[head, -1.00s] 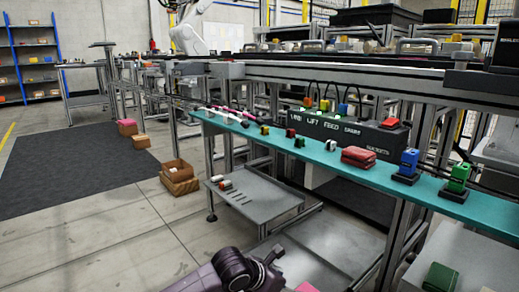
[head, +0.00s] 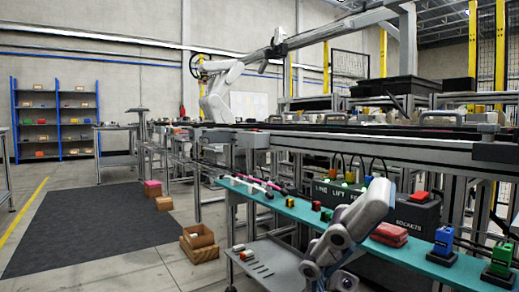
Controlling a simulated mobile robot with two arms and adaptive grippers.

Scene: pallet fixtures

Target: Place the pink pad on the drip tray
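The grey slotted tray (head: 278,262), which looks like the drip tray, stands low under the teal shelf. Its lower right part is hidden by one of my arms. A few small light and red pieces lie at its left end. A small pink item (head: 152,184) rests on a carton by the dark mat at the back left; I cannot tell if it is the pink pad. No other pink pad shows clearly now. My grey arm links rise from the bottom edge in front of the shelf, but neither gripper's fingers can be seen.
The teal shelf (head: 292,208) bears small coloured blocks, a red stack (head: 389,233), a blue unit (head: 443,241) and a green unit (head: 499,260). Open cartons (head: 198,242) stand on the floor left of the tray. The dark mat (head: 95,225) is clear.

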